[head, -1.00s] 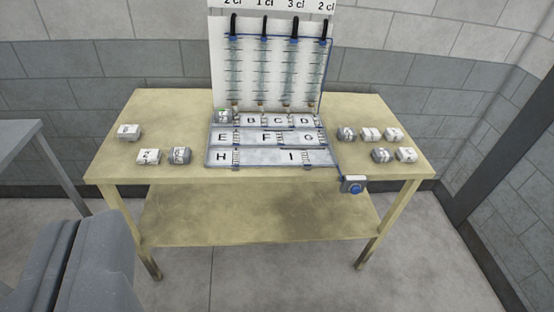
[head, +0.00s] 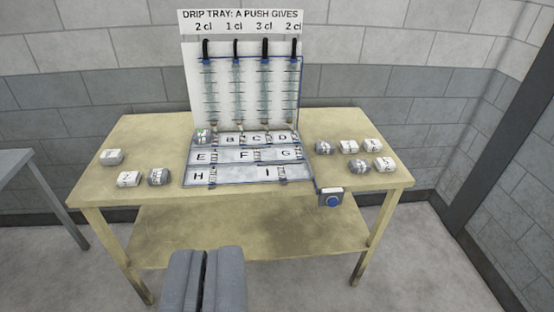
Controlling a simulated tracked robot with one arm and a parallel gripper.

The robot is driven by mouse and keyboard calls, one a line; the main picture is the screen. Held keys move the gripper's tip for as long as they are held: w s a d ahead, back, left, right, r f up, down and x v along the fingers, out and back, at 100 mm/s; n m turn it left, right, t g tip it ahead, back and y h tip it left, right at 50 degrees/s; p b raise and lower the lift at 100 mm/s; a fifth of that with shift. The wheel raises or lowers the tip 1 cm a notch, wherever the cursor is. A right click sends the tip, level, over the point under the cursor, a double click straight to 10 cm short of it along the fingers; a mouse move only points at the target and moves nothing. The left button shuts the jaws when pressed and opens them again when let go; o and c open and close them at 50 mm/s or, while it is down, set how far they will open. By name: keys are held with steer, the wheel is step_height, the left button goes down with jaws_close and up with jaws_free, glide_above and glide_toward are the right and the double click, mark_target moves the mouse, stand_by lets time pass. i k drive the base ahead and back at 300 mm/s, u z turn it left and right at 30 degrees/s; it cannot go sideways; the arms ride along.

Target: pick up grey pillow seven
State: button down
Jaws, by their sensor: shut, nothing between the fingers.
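Small pillow-like blocks lie on the yellowish table in two groups. On the left are a light grey one (head: 112,157), a white one (head: 129,179) and a darker grey one (head: 158,177). On the right are grey ones (head: 323,146) and (head: 360,166), among whiter ones (head: 373,146). Their marks are too small to read, so I cannot tell which is seven. Another grey block (head: 203,136) with a green mark sits at the tray's upper left compartment. My gripper (head: 206,252) is shut and empty, in front of the table, apart from all the blocks.
A lettered tray (head: 225,174) stands mid-table before a white drip board (head: 232,22) with several hanging tubes. A blue button box (head: 331,197) sits at the table's (head: 100,195) front edge. A grey table (head: 15,160) stands at left. Walls are behind and right.

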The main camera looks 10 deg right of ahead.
mark_target(201, 136)
steer(key=z, duration=0.1)
steer(key=i, duration=1)
steer(key=u, duration=0.05)
